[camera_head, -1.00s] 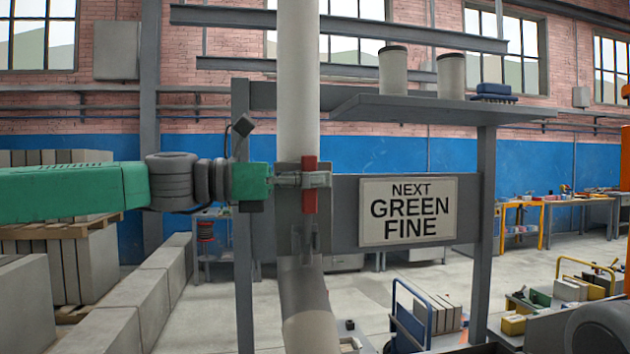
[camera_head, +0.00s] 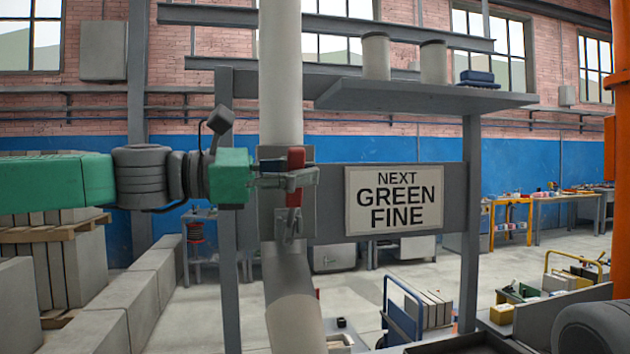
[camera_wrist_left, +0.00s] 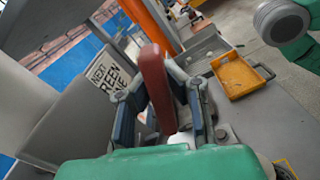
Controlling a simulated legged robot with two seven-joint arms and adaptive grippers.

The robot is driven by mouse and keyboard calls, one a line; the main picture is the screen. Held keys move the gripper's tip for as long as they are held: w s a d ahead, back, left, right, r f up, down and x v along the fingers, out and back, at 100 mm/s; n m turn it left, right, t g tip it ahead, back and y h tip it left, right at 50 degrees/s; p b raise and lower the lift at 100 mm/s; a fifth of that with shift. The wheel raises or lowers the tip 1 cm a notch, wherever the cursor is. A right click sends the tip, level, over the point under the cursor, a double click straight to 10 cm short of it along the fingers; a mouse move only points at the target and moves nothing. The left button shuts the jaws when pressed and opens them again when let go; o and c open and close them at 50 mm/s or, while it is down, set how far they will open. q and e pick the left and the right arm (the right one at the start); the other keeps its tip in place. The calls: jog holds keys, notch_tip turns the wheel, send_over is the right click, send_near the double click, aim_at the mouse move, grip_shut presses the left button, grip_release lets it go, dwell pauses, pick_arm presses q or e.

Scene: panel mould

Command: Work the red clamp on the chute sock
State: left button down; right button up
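The red clamp handle (camera_head: 295,161) stands upright on the grey plate at the chute. The pale chute pipe (camera_head: 281,75) runs down to the sock (camera_head: 293,310) below. My left gripper (camera_head: 298,178) reaches in from the left, with its fingers around the middle of the handle. In the left wrist view, the red handle (camera_wrist_left: 154,80) stands between the two fingers of the left gripper (camera_wrist_left: 158,95). The fingers close in toward both sides of the handle and appear shut on it; the exact contact is partly hidden. My right gripper is not in view.
A sign reading "NEXT GREEN FINE" (camera_head: 394,199) hangs right of the chute. A shelf (camera_head: 425,95) above carries two canisters and a blue brush. A blue trolley (camera_head: 404,310) stands lower right. Concrete blocks (camera_head: 125,305) lie at left. A yellow tray (camera_wrist_left: 240,77) shows in the wrist view.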

pick_arm(q)
jog(key=shift+s+f+m+b, duration=0.75)
jog(key=shift+f+m+b, duration=0.25)
jog(key=shift+m, duration=0.1)
